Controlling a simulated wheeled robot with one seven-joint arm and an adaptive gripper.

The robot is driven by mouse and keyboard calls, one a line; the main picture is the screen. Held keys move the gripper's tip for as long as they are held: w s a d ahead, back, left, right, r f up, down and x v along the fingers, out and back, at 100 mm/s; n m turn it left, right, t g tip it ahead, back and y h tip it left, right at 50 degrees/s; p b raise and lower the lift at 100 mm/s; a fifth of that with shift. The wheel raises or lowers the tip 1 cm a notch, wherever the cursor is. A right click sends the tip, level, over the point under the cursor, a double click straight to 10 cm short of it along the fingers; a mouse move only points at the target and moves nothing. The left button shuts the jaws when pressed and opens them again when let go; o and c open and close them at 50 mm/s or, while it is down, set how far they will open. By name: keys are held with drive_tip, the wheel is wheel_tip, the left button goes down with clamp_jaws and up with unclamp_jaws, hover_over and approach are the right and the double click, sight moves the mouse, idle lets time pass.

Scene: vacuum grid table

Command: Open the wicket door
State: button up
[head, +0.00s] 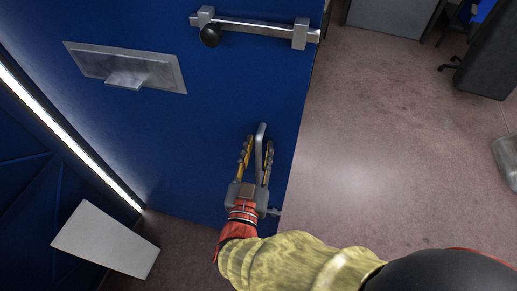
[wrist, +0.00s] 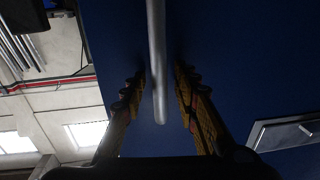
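The blue wicket door (head: 200,120) fills the middle of the head view. Its metal bar handle (head: 261,132) sits low near the door's right edge. My gripper (head: 258,147) is at this handle, with one yellow finger on each side of it. In the wrist view the grey handle bar (wrist: 156,50) runs between the two fingers, with a visible gap on each side. The gripper is open around the handle, not closed on it. The blue door panel (wrist: 235,60) lies behind the bar in the wrist view.
A sliding bolt (head: 255,27) with a black knob is near the door's top. A metal plate with a ledge (head: 125,68) is at left. A bright strip (head: 70,135) runs beyond it. A pale panel (head: 105,240) stands lower left. The floor (head: 390,150) right of the door is mostly clear.

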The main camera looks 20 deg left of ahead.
sight(262, 112)
wheel_tip(262, 112, up, 10)
drive_tip(key=shift+f, duration=0.1)
idle(0.8)
